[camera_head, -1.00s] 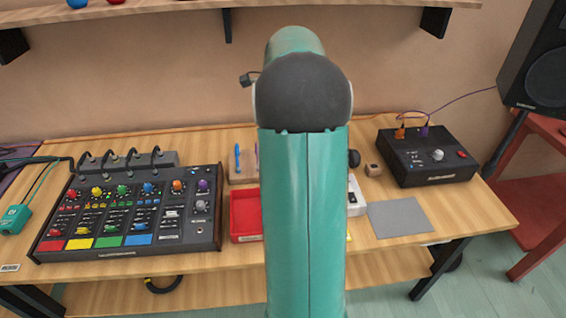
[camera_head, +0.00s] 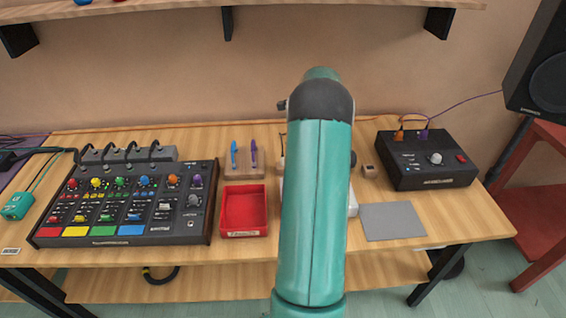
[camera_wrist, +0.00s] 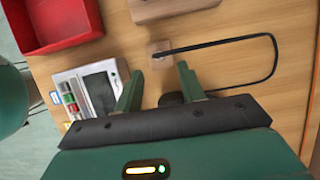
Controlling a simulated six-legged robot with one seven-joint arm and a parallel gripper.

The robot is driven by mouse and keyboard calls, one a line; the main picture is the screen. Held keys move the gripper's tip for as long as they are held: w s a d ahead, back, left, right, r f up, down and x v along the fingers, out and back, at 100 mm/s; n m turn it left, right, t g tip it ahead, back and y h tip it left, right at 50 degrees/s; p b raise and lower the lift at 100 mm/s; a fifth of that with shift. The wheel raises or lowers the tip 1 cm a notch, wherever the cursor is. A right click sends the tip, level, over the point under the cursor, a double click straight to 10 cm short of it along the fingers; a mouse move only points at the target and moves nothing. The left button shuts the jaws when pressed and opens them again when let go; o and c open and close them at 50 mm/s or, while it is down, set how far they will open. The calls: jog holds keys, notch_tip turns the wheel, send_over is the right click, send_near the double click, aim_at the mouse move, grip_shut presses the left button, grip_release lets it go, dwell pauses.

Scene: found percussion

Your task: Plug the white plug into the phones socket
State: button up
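My gripper (camera_wrist: 160,68) shows in the wrist view with its two green fingers apart and nothing visible between their tips. Just beyond the tips is a small pale wooden block (camera_wrist: 160,55). A black cable (camera_wrist: 272,48) loops from the block to the right and back beneath my gripper. I cannot make out the white plug itself. In the head view my arm hides the gripper and the block. The mixer (camera_head: 130,205) stands on the left of the bench. A small round jack (camera_head: 191,225) sits at its lower right; its label is too small to read.
A red tray (camera_head: 245,232) and a pen holder (camera_head: 243,171) lie left of my arm. A white device with a screen (camera_wrist: 88,92) is left of my fingers. A black box (camera_head: 428,175) and grey mat (camera_head: 392,222) are on the right.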

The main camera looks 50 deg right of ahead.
aim_at(283, 163)
jog(key=shift+x, duration=2.9)
jog(key=shift+a, duration=0.1)
jog(key=shift+c, duration=0.2)
grip_shut()
